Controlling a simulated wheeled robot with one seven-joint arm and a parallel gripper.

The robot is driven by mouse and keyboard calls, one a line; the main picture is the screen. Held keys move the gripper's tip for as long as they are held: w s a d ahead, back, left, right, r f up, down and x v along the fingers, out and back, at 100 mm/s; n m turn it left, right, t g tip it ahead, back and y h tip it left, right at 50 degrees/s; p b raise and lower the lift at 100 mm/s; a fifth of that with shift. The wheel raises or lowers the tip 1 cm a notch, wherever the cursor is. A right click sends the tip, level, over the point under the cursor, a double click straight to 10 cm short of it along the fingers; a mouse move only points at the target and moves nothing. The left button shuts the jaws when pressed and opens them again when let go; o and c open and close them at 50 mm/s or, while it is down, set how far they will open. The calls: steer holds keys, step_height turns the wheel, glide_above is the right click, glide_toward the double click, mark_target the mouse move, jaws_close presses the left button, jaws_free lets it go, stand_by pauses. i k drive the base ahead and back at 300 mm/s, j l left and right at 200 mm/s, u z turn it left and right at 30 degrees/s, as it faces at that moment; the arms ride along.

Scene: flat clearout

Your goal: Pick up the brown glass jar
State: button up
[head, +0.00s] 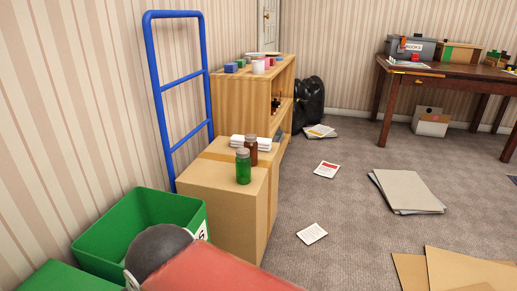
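The brown glass jar (251,150) stands upright on a tall cardboard box (215,178) left of the middle in the head view. It has a pale grey lid. A green jar (243,168) with a similar lid stands in front of it, slightly to its left, and hides a little of its lower left side. My gripper is not in view.
A blue hand truck frame (149,70) and a green crate (190,205) stand left of the box. A wooden shelf (228,105) stands behind it. Papers (312,233) and flat cardboard (408,190) lie on the carpet at right. Bare carpet (345,215) shows between them.

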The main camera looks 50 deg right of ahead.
mark_target(250, 143)
steer(key=z, duration=1.6)
